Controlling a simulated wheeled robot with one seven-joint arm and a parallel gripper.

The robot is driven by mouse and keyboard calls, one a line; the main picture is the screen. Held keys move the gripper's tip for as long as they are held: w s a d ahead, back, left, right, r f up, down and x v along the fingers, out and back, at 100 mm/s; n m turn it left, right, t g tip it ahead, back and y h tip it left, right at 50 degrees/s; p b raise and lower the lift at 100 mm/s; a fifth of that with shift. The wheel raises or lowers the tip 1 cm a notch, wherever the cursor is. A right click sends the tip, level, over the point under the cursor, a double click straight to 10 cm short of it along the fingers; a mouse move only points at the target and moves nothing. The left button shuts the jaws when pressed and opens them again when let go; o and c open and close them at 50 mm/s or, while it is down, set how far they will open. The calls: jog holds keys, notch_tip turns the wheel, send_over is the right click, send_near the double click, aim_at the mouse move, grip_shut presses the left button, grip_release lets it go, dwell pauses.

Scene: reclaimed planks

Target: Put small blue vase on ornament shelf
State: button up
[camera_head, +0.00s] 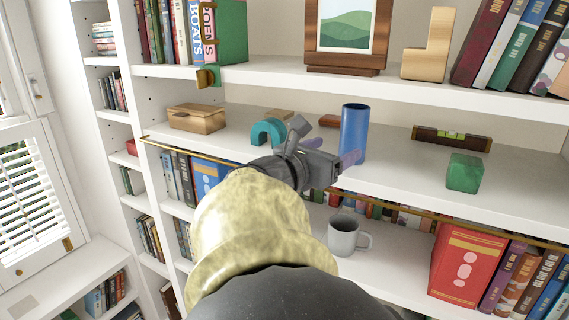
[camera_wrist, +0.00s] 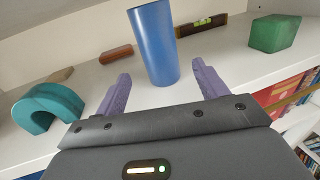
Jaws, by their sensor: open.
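The small blue vase (camera_head: 354,135) is a plain blue cylinder standing upright on the middle shelf (camera_head: 400,178). It also shows in the wrist view (camera_wrist: 153,45), between and a little beyond my fingertips. My gripper (camera_head: 348,160) is open at the front of that shelf, its two purple fingers (camera_wrist: 160,82) spread to the left and right of the vase. No finger appears to touch the vase. The middle shelf holds several ornaments, and the vase stands among them.
A teal arch (camera_head: 267,132) and a wooden box (camera_head: 196,118) stand left of the vase. A green block (camera_head: 464,172) and a spirit level (camera_head: 451,138) are to the right. A grey mug (camera_head: 344,236) stands on the shelf below. The upper shelf edge overhangs.

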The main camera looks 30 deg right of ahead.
jog(key=v, duration=0.3)
dwell(0.6)
